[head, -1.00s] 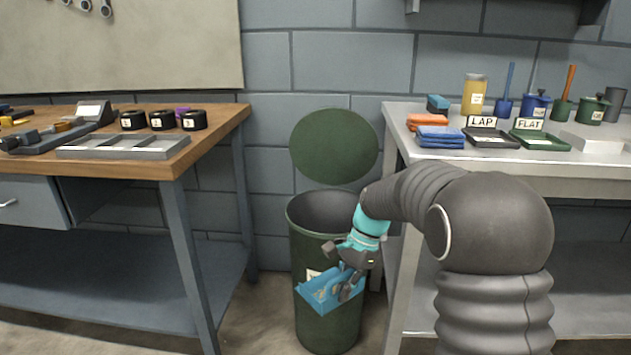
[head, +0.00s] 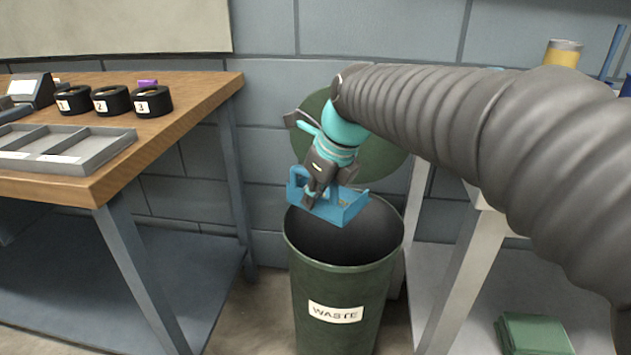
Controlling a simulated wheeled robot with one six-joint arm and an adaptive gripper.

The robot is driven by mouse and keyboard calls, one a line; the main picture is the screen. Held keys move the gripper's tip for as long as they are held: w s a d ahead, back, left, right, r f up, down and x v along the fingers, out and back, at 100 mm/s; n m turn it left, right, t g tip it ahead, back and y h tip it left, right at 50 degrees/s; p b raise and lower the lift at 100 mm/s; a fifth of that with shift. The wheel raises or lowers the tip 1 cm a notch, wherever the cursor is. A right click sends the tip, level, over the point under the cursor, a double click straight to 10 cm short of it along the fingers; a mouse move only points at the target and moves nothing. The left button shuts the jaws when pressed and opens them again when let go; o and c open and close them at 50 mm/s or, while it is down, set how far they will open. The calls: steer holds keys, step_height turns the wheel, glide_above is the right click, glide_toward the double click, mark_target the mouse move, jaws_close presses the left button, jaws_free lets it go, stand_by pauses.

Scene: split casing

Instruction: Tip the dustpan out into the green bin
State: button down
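The green bin (head: 345,290) stands on the floor between two benches, with a white WASTE label on its front. Its round lid (head: 385,150) is up behind the dark opening, partly hidden by my arm. My gripper (head: 312,192) is shut on the blue dustpan (head: 342,208) and holds it over the back part of the bin's mouth. The dustpan looks roughly level or slightly tilted. Its contents are hard to make out at this size.
A wooden bench (head: 185,110) on the left carries a grey divided tray (head: 65,150) and several numbered black rings. A pale bench stands on the right, largely behind my arm. A green folded item (head: 535,335) lies low at right.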

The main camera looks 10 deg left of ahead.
steer(key=shift+w+d+r, duration=0.1)
steer(key=shift+w+d, duration=0.15)
steer(key=shift+w, duration=0.15)
steer(key=shift+w+d+m+g+y+p, duration=0.35)
steer(key=shift+w+g+y+p, duration=0.3)
steer(key=shift+g, duration=0.25)
steer(key=shift+w+d+f+m+g+y+p, duration=0.15)
steer(key=shift+w+d+g+y+p, duration=0.1)
steer(key=shift+w+g+y, duration=0.25)
steer(key=shift+w+d+f+m+g+y+p, duration=0.1)
steer(key=shift+w+d+f+g+y+p, duration=0.2)
steer(key=shift+g, duration=0.4)
steer(key=shift+w+d+m+g+y, duration=0.2)
steer(key=shift+w+g+y, duration=0.1)
steer(key=shift+g+y, duration=0.25)
steer(key=shift+w+d+m+g+y, duration=0.15)
steer(key=shift+w+g+y, duration=0.2)
steer(key=shift+g, duration=0.3)
steer(key=shift+r, duration=0.1)
